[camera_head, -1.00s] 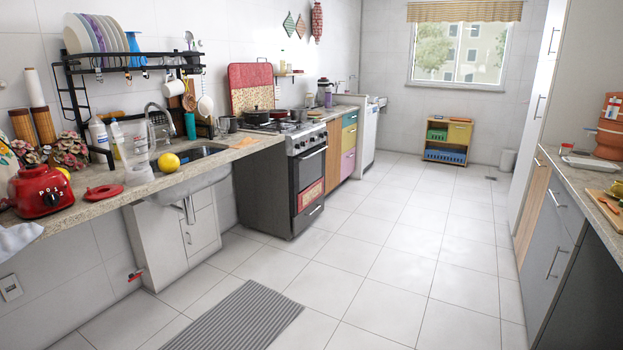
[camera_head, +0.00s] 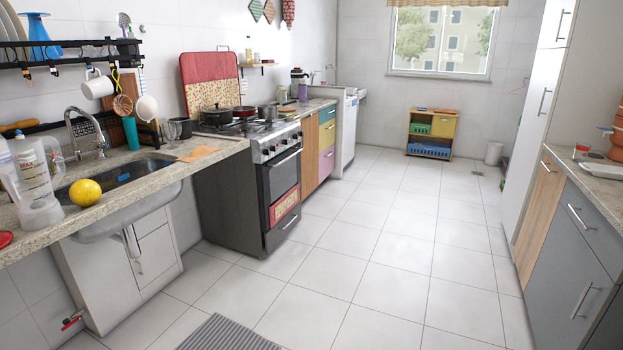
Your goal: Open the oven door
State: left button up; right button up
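The stove with the oven (camera_head: 228,208) stands against the left wall, past the sink. Its oven door (camera_head: 283,182) is dark with a silver bar handle (camera_head: 286,158) along the top, and it looks shut. A red patterned cloth (camera_head: 284,206) hangs low on the oven front. A drawer with its own handle (camera_head: 284,228) sits beneath. Pots (camera_head: 217,117) stand on the stove top. Neither of my grippers shows in the view.
The tiled floor (camera_head: 367,236) in front of the stove is clear. A grey striped mat (camera_head: 230,334) lies near the bottom. Grey cabinets (camera_head: 577,262) line the right side.

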aim_at(279, 178)
jog(key=i, duration=2.5)
jog(key=j+u, duration=0.05)
jog(key=j, duration=0.1)
